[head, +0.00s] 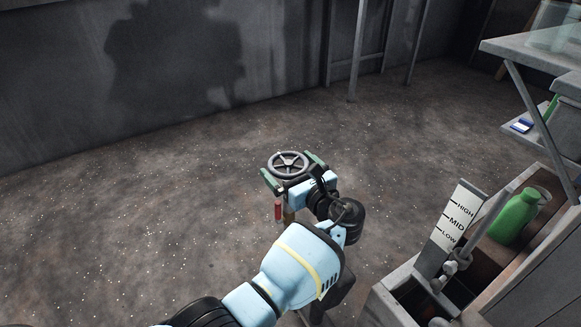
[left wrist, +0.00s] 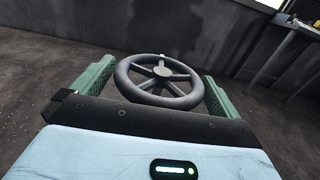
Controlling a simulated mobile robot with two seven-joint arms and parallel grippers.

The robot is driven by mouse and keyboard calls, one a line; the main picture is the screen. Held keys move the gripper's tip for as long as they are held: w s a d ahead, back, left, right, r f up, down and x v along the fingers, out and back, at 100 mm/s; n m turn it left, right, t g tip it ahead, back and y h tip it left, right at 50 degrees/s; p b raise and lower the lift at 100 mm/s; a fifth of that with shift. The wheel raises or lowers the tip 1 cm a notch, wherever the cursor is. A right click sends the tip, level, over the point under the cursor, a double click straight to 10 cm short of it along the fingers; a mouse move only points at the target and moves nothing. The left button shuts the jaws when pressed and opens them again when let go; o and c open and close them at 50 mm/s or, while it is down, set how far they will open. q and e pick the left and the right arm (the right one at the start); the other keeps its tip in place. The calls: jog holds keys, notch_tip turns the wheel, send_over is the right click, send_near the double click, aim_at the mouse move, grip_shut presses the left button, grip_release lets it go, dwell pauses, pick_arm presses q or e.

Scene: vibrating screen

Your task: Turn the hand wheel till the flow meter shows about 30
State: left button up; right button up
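The hand wheel (head: 289,164) is a grey ring with several spokes, lying roughly flat near the middle of the head view. It also shows in the left wrist view (left wrist: 160,80). My left gripper (head: 294,167) is open, with one green finger on each side of the wheel. The fingers are close to the rim; I cannot tell whether they touch it. What holds the wheel up is mostly hidden by my gripper. I see no flow meter reading. My right gripper is not in view.
A panel marked LOW, MID, HIGH (head: 457,219) stands at the right, with a lever (head: 481,233) beside it. A green bottle (head: 515,216) sits in the wooden trough (head: 528,256). The floor to the left is clear.

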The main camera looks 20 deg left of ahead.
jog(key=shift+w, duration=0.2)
pick_arm(q)
jog(key=shift+s+d+r, duration=0.1)
jog(key=shift+s+d, duration=0.15)
jog(key=shift+d, duration=0.15)
jog(key=p+v, duration=0.1)
jog(key=v, duration=0.6)
jog(key=shift+p, duration=0.4)
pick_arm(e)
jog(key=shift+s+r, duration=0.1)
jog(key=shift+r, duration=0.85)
